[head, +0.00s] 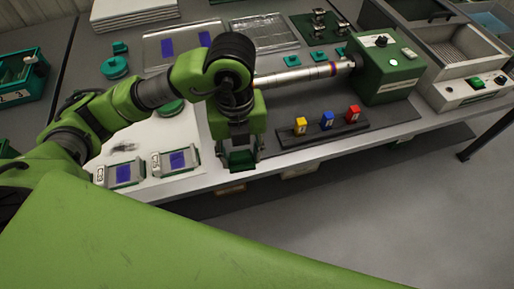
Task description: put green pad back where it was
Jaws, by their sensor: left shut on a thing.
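My left gripper (240,150) hangs over the front edge of the workbench, fingers pointing down. It is shut on a small dark green piece (241,158), which looks like the green pad; the fingers hide much of it. Two small metal holders with purple squares, a left one (124,174) and a right one (177,161), sit on the white mat left of the gripper, each with a label. My right gripper is not in view.
Right of the gripper, a dark rack (322,133) holds yellow, blue and red blocks. Behind it stands a green machine (384,70) with a horizontal metal shaft (295,75). A teal round part (115,67) lies at back left. Floor (400,215) in front is clear.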

